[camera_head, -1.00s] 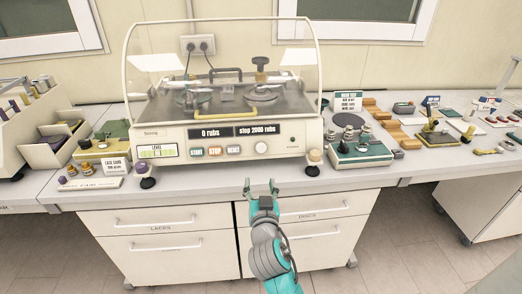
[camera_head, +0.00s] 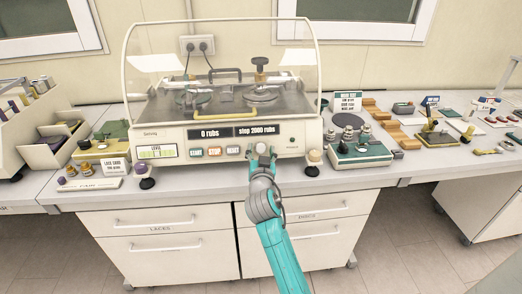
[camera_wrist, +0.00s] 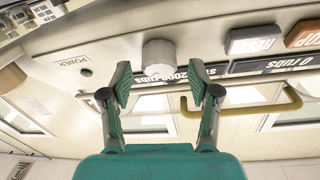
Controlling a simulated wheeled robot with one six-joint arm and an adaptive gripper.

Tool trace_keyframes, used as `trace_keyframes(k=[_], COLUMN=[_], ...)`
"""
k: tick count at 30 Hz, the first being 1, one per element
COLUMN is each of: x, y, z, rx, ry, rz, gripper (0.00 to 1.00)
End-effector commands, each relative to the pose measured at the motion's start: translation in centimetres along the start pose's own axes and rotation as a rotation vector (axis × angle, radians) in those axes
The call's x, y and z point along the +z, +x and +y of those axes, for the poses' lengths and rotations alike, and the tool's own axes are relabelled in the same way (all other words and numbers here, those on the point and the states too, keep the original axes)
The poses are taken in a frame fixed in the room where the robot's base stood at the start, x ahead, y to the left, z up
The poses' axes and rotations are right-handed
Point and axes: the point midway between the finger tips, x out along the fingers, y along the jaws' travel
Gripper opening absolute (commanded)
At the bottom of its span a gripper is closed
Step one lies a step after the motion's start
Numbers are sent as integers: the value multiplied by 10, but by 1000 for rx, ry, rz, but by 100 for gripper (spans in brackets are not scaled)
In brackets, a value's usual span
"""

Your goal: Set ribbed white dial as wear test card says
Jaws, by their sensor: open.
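The ribbed white dial (camera_head: 261,148) is on the tester's front panel, right of the buttons; the wrist view shows it as a pale round knob (camera_wrist: 159,56). My gripper (camera_head: 262,157) is open just in front of it and partly covers it. In the wrist view my gripper (camera_wrist: 166,90) has its fingers on either side below the dial, with no clear contact. The display (camera_head: 233,132) reads "0 rubs" and "stop 2000 rubs". A card with a dark heading (camera_head: 348,102) stands behind the right-hand weights; its lines are too small to read surely.
START, STOP and RESET buttons (camera_head: 214,152) sit just left of the dial. A clear hood (camera_head: 222,50) with a yellow handle covers the rubbing heads. A green-topped box with metal weights (camera_head: 360,152) stands to the right, a lace card (camera_head: 115,166) to the left.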

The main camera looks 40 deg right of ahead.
Motion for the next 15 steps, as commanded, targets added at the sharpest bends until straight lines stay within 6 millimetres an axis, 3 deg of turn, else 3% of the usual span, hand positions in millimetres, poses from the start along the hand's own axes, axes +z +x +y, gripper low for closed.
trace_keyframes(k=[11,12,15], x=[0,0,0], y=[7,7,7], z=[0,0,0], rx=[0,0,0], ry=[0,0,0], rz=[0,0,0], gripper=[61,59,34])
